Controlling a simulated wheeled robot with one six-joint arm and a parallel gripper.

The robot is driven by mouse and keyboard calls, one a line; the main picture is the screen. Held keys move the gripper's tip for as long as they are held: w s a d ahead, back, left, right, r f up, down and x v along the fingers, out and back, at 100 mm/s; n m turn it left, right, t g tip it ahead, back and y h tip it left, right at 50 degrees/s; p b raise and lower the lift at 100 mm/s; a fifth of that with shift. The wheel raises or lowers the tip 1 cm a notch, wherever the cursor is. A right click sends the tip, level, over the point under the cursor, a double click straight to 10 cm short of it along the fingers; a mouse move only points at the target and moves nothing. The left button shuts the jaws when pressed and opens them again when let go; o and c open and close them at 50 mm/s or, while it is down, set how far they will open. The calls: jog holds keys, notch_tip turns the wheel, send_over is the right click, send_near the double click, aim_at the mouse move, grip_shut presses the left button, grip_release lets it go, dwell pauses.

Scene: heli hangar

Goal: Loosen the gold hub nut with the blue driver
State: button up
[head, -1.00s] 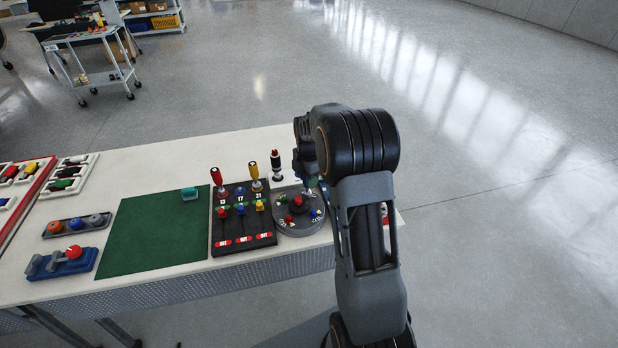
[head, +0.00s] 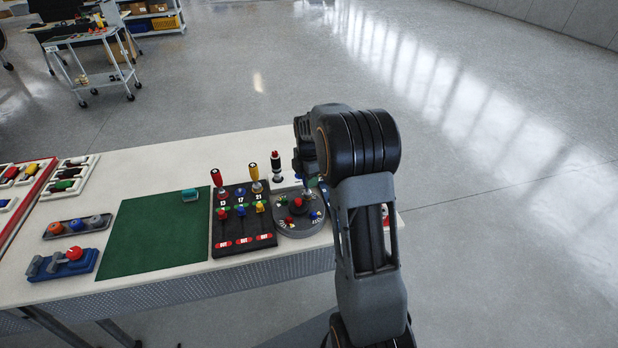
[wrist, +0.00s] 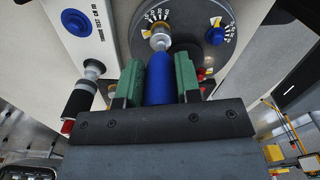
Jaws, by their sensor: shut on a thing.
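My gripper (wrist: 158,84) has green-padded fingers and is shut on the blue driver (wrist: 159,78) by its handle. In the wrist view the driver's silver socket end (wrist: 160,42) is at the gold hub nut (wrist: 147,33), of which only a gold edge shows. I cannot tell how far the socket sits over it. A printed dial scale surrounds this spot on the grey round hub (wrist: 185,20). The hub also shows in the head view (head: 300,230), with a red knob (head: 297,203) in its middle. My arm partly covers the hub's right side there.
A black driver rack (head: 244,240) with a red driver (head: 216,178) and a yellow driver (head: 254,172) stands left of the hub. A black, white and red post (head: 276,160) stands behind it. The green mat (head: 155,230) is mostly clear, with a teal block (head: 190,195).

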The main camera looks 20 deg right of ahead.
jog(key=shift+r+p, duration=0.75)
jog(key=shift+r, duration=0.4)
jog(key=shift+r, duration=0.25)
jog(key=shift+r+p, duration=1.55)
jog(key=shift+r, duration=0.25)
